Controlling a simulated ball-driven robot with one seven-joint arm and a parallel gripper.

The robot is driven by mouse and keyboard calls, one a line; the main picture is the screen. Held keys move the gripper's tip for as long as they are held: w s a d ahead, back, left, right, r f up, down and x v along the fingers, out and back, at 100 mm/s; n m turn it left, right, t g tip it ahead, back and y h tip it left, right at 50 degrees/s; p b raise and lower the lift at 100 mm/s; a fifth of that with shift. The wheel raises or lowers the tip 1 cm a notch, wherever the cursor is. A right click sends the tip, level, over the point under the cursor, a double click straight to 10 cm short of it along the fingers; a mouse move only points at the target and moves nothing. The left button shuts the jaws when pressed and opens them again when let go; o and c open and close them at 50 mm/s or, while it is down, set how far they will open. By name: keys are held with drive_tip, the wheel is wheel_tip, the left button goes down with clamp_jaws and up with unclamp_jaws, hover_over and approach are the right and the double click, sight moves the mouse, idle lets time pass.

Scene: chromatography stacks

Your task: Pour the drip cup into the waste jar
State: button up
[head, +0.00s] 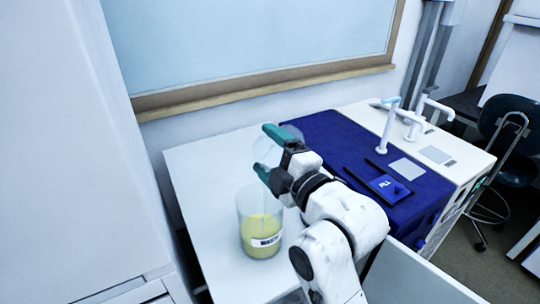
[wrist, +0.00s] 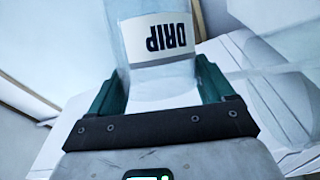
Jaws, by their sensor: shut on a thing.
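The drip cup (head: 268,150) is a clear cup, hard to make out in the head view. In the wrist view the cup (wrist: 160,40) has a white label reading DRIP, upside down in the picture. My gripper (head: 267,151) is shut on it, with a teal finger on each side; the fingers also show in the wrist view (wrist: 160,85). The waste jar (head: 261,233) is a clear jar with yellow-green liquid and a WASTE label. It stands on the white table, and the cup is above its mouth. I cannot tell the cup's exact tilt or what is in it.
The white table (head: 205,165) is bare left of the jar. A dark blue mat (head: 325,135) at right carries a flat black-and-blue device (head: 390,187) and a pale square (head: 407,168). White taps (head: 388,130) stand behind it. A chair (head: 505,140) is far right.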

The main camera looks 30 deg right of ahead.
drive_tip(key=shift+s+a+f+n+t+b, duration=0.1)
drive_tip(key=shift+a+f+n+t+b, duration=0.1)
drive_tip(key=shift+n+b, duration=0.45)
drive_tip(key=shift+s+a+f+n+t+b, duration=0.1)
drive_tip(key=shift+n+t+b, duration=0.2)
drive_tip(key=shift+b, duration=0.6)
drive_tip(key=shift+r+n, duration=0.15)
drive_tip(key=shift+n, duration=0.2)
drive_tip(key=shift+s+a+n+y+b, duration=0.1)
drive_tip(key=shift+a+n+y+b, duration=0.3)
drive_tip(key=shift+b, duration=0.7)
drive_tip(key=shift+d, duration=0.15)
drive_tip(key=shift+d+r+p, duration=0.1)
drive_tip(key=shift+r+p, duration=0.3)
drive_tip(key=shift+p, duration=0.6)
drive_tip(key=m+p, duration=0.2)
drive_tip(key=shift+w+d+g+h+p, duration=0.2)
drive_tip(key=shift+d+g+h+p, duration=0.1)
